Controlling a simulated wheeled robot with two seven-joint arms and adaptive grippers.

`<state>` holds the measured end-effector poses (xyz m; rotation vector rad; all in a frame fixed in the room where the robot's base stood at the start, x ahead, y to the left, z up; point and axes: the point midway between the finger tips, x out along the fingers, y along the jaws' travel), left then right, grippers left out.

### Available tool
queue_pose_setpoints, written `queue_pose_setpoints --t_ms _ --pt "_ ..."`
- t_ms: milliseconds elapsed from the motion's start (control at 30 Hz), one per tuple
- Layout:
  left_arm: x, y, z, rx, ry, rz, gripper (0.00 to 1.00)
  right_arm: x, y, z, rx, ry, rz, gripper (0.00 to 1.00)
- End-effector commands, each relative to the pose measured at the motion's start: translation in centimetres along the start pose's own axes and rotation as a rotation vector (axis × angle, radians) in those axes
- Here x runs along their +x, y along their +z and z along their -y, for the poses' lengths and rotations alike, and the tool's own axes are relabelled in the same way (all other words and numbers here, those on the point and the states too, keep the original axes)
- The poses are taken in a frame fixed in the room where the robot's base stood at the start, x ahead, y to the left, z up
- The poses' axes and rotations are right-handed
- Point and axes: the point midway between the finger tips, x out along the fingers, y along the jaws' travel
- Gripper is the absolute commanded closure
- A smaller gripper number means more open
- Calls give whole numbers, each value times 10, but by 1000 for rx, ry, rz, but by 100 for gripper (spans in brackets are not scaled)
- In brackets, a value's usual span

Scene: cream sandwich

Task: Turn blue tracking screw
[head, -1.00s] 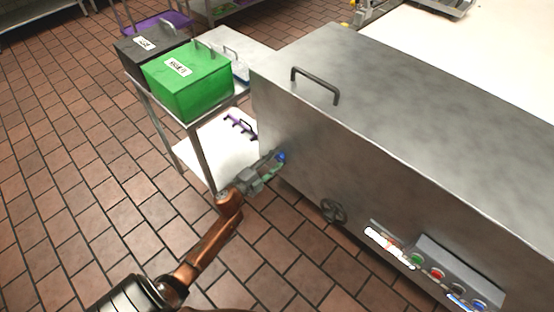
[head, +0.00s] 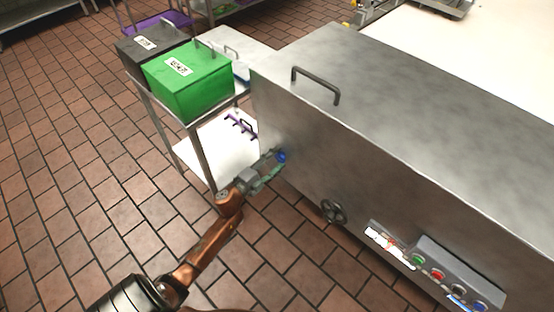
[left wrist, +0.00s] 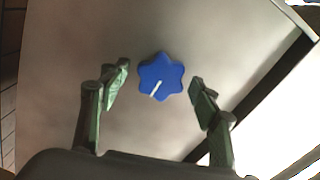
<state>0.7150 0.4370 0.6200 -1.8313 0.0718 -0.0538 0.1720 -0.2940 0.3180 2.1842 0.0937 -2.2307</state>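The blue tracking screw (left wrist: 161,76) is a star-shaped blue knob with a white mark pointing to the lower left in the left wrist view. In the head view the screw (head: 282,157) sits on the side of the steel machine (head: 400,130), near its left end. My left gripper (left wrist: 160,84) is open, with one finger on each side of the knob and a visible gap to both. In the head view my left gripper (head: 276,165) is right at the screw, partly covering it. My right gripper is not in view.
A handwheel (head: 333,212) and a control box with coloured buttons (head: 437,275) are on the machine's side. A metal rack holds a green box (head: 190,85) and a dark box (head: 150,42) close behind my left arm. Tiled floor (head: 70,170) is clear at left.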

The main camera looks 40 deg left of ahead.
Motion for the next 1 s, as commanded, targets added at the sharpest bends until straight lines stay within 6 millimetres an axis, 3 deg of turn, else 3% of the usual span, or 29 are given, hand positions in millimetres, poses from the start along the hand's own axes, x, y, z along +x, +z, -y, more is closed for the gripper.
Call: queue_pose_setpoints --t_ms 367,800,1000 --pt "-8 0 0 0 0 0 42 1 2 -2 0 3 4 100" --pt "-92 1 0 -1 1 1 42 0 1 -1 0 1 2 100" --pt "-115 1 0 -1 0 1 42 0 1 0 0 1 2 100"
